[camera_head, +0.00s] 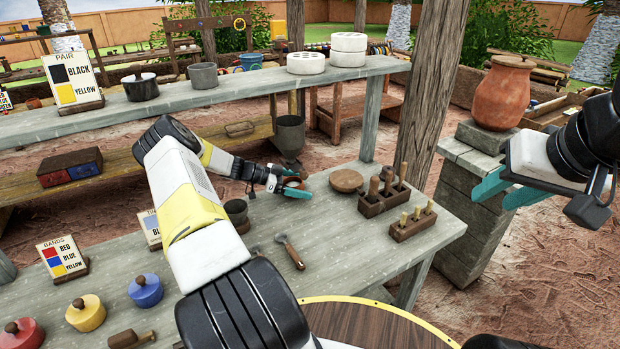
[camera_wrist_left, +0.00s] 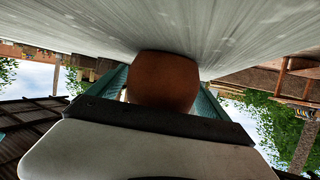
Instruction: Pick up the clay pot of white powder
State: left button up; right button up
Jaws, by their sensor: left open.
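A small reddish-brown clay pot (camera_wrist_left: 163,80) is between the two teal fingers of my left gripper in the left wrist view, close to the grey table surface. In the head view the pot (camera_head: 292,184) is mostly covered by the gripper, and I cannot make out white powder in it. My left gripper (camera_head: 302,185) is open around the pot, low over the back of the workbench. Whether the fingers touch it I cannot tell. My right gripper (camera_head: 510,191) is open and empty, off to the right near the stone pillar.
A round wooden lid (camera_head: 346,180) and wooden tool holders (camera_head: 384,198) stand right of the pot on the workbench (camera_head: 340,245). A dark cup (camera_head: 236,211) and scoop-like tools (camera_head: 290,252) lie nearer. A raised shelf (camera_head: 230,82) runs behind. A large clay jar (camera_head: 501,95) stands on the pillar.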

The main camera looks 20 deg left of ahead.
pick_arm(q)
jog(key=shift+r, duration=0.15)
grip_shut()
